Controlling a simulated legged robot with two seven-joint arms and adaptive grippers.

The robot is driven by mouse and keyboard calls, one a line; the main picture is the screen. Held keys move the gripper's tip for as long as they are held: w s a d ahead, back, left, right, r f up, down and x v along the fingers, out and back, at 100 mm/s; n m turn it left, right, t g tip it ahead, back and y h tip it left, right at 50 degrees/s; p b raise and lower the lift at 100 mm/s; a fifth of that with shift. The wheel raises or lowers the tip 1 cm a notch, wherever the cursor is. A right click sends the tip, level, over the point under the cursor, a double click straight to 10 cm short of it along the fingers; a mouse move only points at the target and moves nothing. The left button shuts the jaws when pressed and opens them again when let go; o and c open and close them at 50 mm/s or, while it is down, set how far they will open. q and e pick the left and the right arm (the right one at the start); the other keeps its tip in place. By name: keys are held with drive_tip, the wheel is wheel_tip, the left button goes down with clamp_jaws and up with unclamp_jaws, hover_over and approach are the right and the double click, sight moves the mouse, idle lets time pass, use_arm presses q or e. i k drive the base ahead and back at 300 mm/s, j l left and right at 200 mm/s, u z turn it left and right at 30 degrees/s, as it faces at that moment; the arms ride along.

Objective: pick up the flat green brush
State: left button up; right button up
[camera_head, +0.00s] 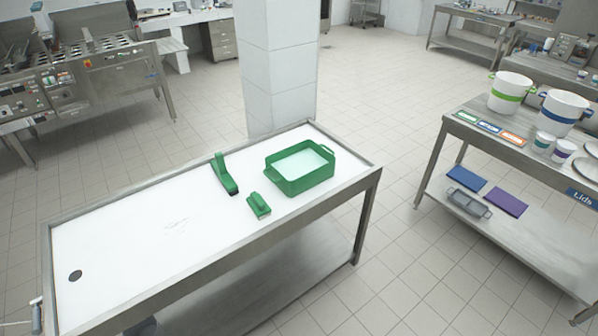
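Two green tools lie on the white top of a steel-framed table (130,235). The nearer one is a short, low block with a raised grip and a pale underside, which fits the flat green brush (259,206). The other is a longer green brush (225,175) with a handle rising at its far end. It lies just behind and left of the flat brush, apart from it. Neither of my grippers is in view, and nothing touches either brush.
A green tub (300,184) with pale contents stands right of the brushes. A square pillar (277,70) rises behind the table. A drain hole (75,276) is at the table's left end. A steel table (515,150) with white buckets stands at right. The tabletop's left half is clear.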

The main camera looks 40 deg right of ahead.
sight(255, 202)
drive_tip(key=i+l+u, duration=0.15)
drive_tip(key=l+u, duration=0.15)
drive_tip(key=l, duration=0.3)
drive_tip(key=i+l+u, duration=0.1)
drive_tip(key=l+u, duration=0.2)
drive_tip(key=l, duration=0.35)
